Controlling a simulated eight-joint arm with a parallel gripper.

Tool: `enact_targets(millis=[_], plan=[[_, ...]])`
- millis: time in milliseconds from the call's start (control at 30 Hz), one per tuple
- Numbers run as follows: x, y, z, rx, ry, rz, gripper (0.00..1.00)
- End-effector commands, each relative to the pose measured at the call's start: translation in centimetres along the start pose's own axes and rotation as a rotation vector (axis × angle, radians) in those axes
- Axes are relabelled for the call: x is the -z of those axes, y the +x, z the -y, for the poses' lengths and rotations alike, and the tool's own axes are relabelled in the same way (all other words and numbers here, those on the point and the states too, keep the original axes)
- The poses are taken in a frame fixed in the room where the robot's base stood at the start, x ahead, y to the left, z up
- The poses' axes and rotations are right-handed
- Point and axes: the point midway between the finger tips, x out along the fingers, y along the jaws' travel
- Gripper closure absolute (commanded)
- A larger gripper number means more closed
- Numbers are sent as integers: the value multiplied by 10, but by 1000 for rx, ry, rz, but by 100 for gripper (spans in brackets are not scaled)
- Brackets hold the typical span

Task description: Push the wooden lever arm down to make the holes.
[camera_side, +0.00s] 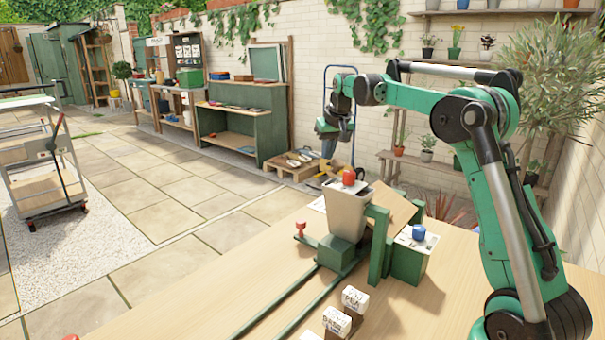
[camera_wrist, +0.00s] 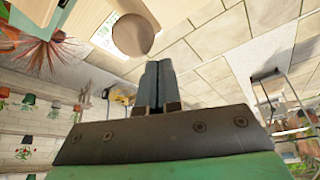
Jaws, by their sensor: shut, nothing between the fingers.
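A wooden board (camera_side: 398,207), which looks like the lever arm, sits tilted beside a green upright frame (camera_side: 378,245) on the bench in the side view. A beige pot (camera_side: 347,212) stands against the frame on a green base, with a red-topped piece (camera_side: 349,177) above it. My gripper (camera_side: 328,150) hangs above and behind the pot in the picture, apart from the board. In the wrist view its fingers (camera_wrist: 158,68) are together and empty. A round brown surface (camera_wrist: 132,35) lies just beyond the fingertips; I cannot tell what it belongs to.
Green rails (camera_side: 285,303) run along the wooden bench top (camera_side: 440,310). A green box with a blue knob (camera_side: 418,232) stands right of the frame. White labelled blocks (camera_side: 338,320) are at the front, and a small red knob (camera_side: 299,228) is at the left.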

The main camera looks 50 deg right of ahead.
Motion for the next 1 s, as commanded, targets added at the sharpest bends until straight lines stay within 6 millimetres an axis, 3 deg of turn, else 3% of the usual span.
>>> enact_targets(millis=[533,1000], plan=[[23,-55,0,0,0,0,100],[24,-62,4,2,-7,-3,100]])
